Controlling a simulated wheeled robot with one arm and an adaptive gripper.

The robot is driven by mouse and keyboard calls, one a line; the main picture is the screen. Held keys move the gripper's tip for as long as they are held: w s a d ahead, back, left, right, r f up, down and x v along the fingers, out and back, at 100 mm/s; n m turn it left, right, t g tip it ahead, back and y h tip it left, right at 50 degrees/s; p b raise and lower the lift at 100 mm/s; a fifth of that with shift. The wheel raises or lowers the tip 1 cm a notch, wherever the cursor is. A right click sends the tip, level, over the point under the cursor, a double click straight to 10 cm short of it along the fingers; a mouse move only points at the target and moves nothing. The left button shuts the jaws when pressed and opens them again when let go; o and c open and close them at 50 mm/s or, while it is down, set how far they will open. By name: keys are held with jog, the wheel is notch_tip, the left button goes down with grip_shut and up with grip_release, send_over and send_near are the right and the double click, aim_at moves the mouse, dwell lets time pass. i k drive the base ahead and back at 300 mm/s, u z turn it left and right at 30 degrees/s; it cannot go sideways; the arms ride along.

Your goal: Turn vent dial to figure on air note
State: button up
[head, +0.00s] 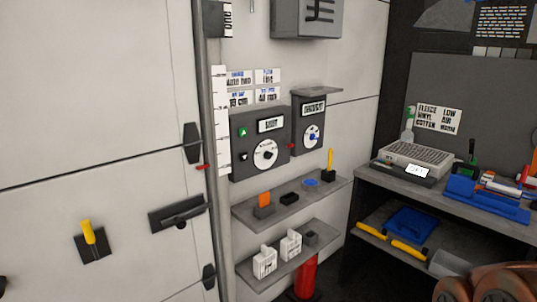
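Two dark grey control boxes hang on the pale wall in the head view. The left box (244,164) carries a white round dial (265,153) with a dark centre, a green mark and a small label. The right box (298,134) has a smaller white dial (313,136) with a blue part. Both labels are too blurred to read surely, so I cannot tell which is the vent dial. Several white note cards (253,87) sit above the left box; their text is unclear. My gripper is not in view.
Two shelves (255,221) below the boxes hold small items. A red cylinder (305,278) stands beneath. Brown rounded parts show at bottom right.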

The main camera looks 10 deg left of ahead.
aim_at(267, 156)
jog(key=u, duration=0.45)
jog(key=i, duration=0.7)
jog(key=u, duration=0.65)
